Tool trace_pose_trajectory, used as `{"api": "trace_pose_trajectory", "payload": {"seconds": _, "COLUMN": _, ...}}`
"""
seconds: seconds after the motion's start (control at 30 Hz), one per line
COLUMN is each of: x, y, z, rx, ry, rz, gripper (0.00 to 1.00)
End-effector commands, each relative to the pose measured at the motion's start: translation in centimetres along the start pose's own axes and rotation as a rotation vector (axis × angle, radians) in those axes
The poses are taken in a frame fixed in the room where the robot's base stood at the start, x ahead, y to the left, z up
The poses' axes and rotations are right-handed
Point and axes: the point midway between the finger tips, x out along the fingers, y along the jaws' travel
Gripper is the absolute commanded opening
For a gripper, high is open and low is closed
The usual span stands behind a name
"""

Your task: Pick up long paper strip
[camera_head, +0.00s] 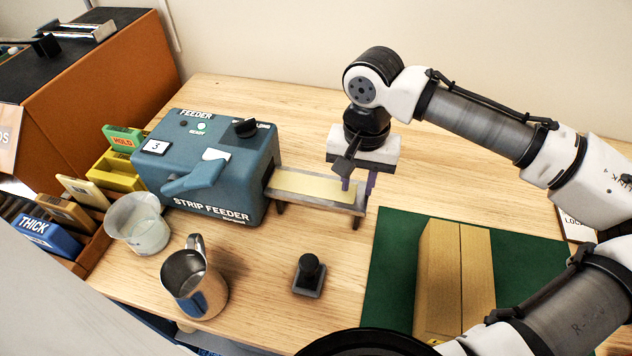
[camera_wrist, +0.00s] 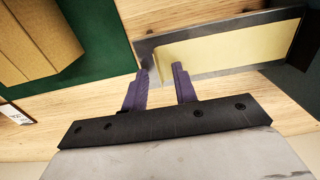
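A long, pale yellow paper strip (camera_head: 312,186) lies flat on the grey outfeed tray (camera_head: 290,199) of the blue strip feeder (camera_head: 222,165). My gripper (camera_head: 358,184) points down at the strip's right end, with its purple fingers apart and nothing clearly held between them. In the wrist view, my gripper (camera_wrist: 162,72) is open beside the near end of the strip (camera_wrist: 225,47). One finger is near the tray's end and the other is by the strip's edge. I cannot tell whether either finger touches the strip or tray.
A brown carton (camera_head: 455,275) lies on a green mat (camera_head: 392,262) to the right. Card boxes (camera_head: 48,235) line the left.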

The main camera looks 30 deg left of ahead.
Motion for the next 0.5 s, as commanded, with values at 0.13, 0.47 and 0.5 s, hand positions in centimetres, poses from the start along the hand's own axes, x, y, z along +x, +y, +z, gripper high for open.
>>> {"api": "trace_pose_trajectory", "payload": {"seconds": 0.13, "x": -0.01, "y": 0.0, "z": -0.01, "rx": 0.0, "ry": 0.0, "rz": 0.0, "gripper": 0.27}}
{"api": "trace_pose_trajectory", "payload": {"seconds": 0.47, "x": -0.05, "y": 0.0, "z": -0.03, "rx": 0.0, "ry": 0.001, "rz": 0.0, "gripper": 0.0}}
{"api": "trace_pose_trajectory", "payload": {"seconds": 0.5, "x": -0.05, "y": 0.0, "z": -0.03, "rx": 0.0, "ry": 0.001, "rz": 0.0, "gripper": 0.0}}
